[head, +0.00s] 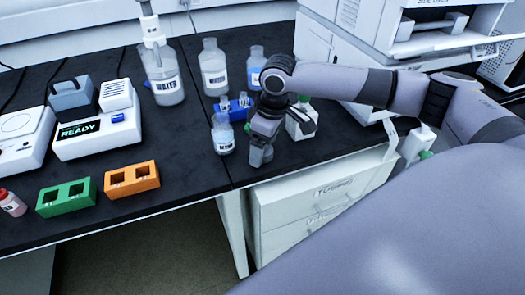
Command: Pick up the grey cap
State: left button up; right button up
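My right gripper (262,152) comes in from the right and points down over the black bench, near its front edge. A small grey, rounded piece shows at its tip, but I cannot tell whether this is the grey cap or part of the fingers. The gripper's opening is hidden by its own dark body. No grey cap can be made out for certain elsewhere. A small clear labelled bottle (223,134) stands upright just left of the gripper. My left gripper is not in view.
A blue rack (234,108), a blue-labelled bottle (256,68) and a white bottle (300,122) stand close around the gripper. Behind are a clear bottle (214,68) and a waste bottle (163,78). Orange (132,180) and green (66,197) racks sit left. Drawers (320,195) are below.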

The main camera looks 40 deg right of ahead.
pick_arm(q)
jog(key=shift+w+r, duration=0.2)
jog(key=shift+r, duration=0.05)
pick_arm(e)
jog(key=shift+f, duration=0.1)
jog(key=shift+c, duration=0.3)
jog(key=c, duration=1)
jog(key=shift+c, duration=0.2)
